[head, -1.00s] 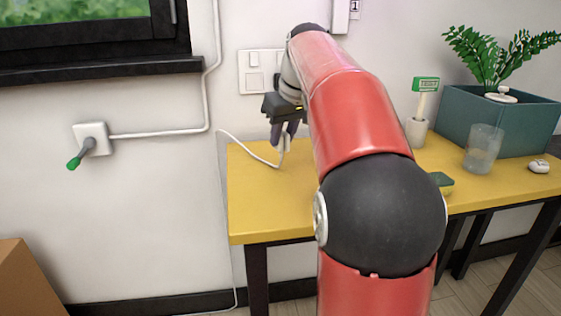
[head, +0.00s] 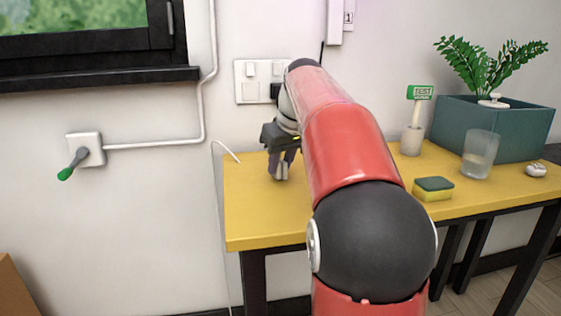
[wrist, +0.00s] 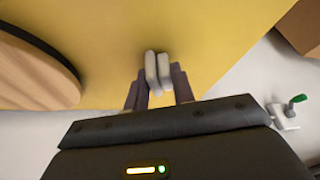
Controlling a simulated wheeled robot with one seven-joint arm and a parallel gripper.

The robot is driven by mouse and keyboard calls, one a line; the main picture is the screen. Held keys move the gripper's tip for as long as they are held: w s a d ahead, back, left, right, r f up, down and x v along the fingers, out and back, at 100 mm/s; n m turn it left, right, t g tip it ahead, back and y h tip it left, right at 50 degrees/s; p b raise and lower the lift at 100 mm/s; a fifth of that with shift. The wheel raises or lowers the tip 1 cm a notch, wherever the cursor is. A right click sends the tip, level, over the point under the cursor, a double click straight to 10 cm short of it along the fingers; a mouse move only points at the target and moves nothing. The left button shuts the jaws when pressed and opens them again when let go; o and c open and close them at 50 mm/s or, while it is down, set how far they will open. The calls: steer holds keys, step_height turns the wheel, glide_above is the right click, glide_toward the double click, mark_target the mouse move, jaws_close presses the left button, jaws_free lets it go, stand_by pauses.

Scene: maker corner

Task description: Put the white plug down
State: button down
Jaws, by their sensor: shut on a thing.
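The white plug (wrist: 164,72) is a small pale piece between my fingertips in the wrist view, over the yellow tabletop. My gripper (head: 281,162) points down above the back left part of the yellow table (head: 250,215) in the head view. It is shut on the white plug; the fingers cover much of it, and I cannot tell whether it touches the tabletop. A thin white cord (head: 226,150) rises beside the table and ends in sight at the table's back left edge. Its join with the plug is not visible.
A white wall plate (head: 246,92) is behind my arm. A sponge (head: 432,189), a glass (head: 480,155) and a teal planter (head: 530,130) stand to the right. A round wooden board (wrist: 35,75) lies on the table in the wrist view. The table's front left is clear.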

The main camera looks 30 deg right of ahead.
steer(key=shift+f, duration=0.2)
steer(key=c, duration=1.2)
jaws_free()
steer(key=shift+o, duration=0.2)
steer(key=shift+r, duration=0.1)
steer(key=shift+r+p, duration=0.35)
steer(key=shift+r, duration=0.15)
steer(key=p+v, duration=0.3)
steer(key=v, duration=0.9)
